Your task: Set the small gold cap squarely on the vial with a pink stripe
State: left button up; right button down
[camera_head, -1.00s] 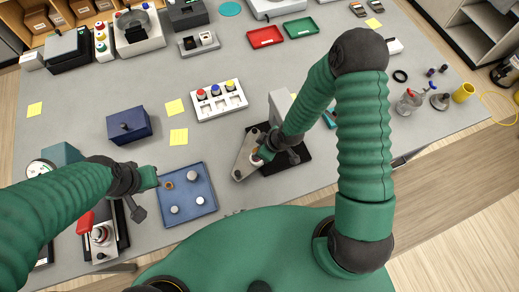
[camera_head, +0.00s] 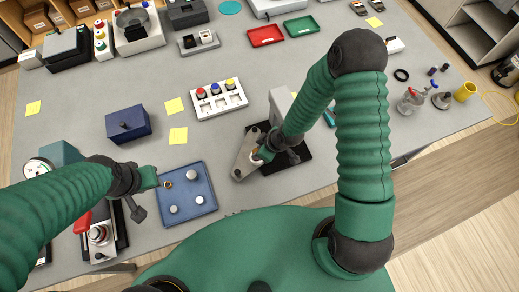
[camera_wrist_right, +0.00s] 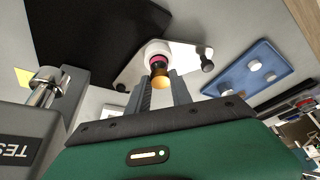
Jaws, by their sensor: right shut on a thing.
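The small gold cap (camera_wrist_right: 160,82) is between the two fingers of my right gripper (camera_wrist_right: 161,90), which is shut on it in the right wrist view. Just beyond it is the vial with a pink stripe (camera_wrist_right: 158,62), in a white round holder (camera_wrist_right: 157,48) on a light plate (camera_wrist_right: 188,55). The cap lines up with the vial's top; I cannot tell whether it touches or sits square. In the head view my right gripper (camera_head: 262,153) hides most of this. My left gripper (camera_head: 156,182) is beside the blue tray's left edge; its jaws are unclear.
The blue tray (camera_head: 190,208) holds several pale round pieces and a gold-brown ring (camera_head: 167,185) near my left gripper. A dark blue box (camera_head: 128,123) and a white rack (camera_head: 218,99) stand farther back.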

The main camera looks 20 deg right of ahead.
jog(key=shift+f+b, duration=0.35)
jog(key=shift+f, duration=0.15)
jog(key=c, duration=1.1)
grip_release()
jog(key=shift+o, duration=0.2)
jog(key=p+v, duration=0.3)
jog(key=v, duration=1.4)
jog(key=shift+f, duration=0.1)
